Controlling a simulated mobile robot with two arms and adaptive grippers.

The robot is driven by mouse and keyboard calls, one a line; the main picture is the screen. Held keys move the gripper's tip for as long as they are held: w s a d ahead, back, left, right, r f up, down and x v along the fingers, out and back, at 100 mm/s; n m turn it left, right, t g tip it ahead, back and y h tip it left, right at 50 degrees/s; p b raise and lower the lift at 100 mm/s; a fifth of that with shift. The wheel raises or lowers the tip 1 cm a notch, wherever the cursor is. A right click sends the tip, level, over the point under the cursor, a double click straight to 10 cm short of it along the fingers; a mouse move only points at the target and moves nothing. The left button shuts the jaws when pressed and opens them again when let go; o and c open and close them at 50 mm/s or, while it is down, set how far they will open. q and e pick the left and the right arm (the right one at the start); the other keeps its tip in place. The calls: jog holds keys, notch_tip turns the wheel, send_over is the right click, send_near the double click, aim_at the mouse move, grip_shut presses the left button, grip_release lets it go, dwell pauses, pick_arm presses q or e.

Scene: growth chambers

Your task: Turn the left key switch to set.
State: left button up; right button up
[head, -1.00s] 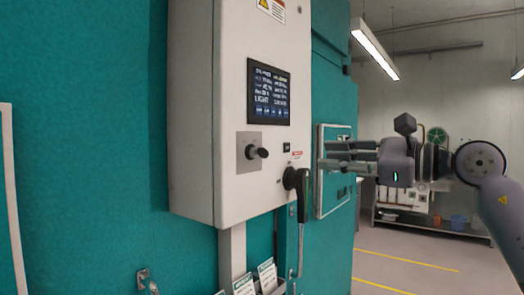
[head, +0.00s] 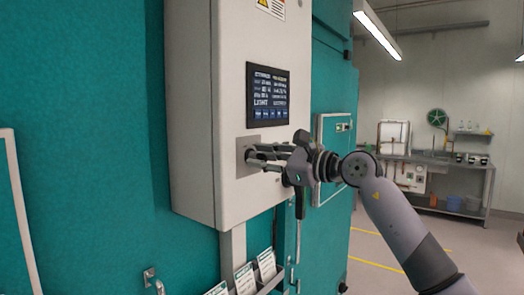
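The key switch's square grey plate (head: 241,152) is on the front of the white control box, below the screen. Its black knob is mostly hidden behind my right gripper, so I cannot read which way it points. My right gripper (head: 258,157) reaches in from the right, with its fingertips at the plate, one finger above the other around the knob's place. Whether the fingers press on the knob cannot be told. My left gripper is not in view.
The white control box (head: 190,110) carries a lit screen (head: 268,94). A black handle (head: 300,205) hangs just below my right gripper, partly hidden by it. Label cards (head: 244,278) sit in a holder underneath. A bench (head: 465,165) stands far back right.

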jog(key=shift+w+a, duration=0.15)
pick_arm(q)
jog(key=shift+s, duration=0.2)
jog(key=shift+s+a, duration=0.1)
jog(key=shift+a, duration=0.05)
pick_arm(e)
grip_shut()
jog(key=shift+m, duration=0.3)
jog(key=m+b, duration=0.1)
jog(key=m, duration=0.4)
pick_arm(q)
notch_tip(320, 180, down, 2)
jog(key=shift+b, duration=0.6)
pick_arm(e)
jog(key=m, duration=0.6)
jog(key=shift+m, duration=0.3)
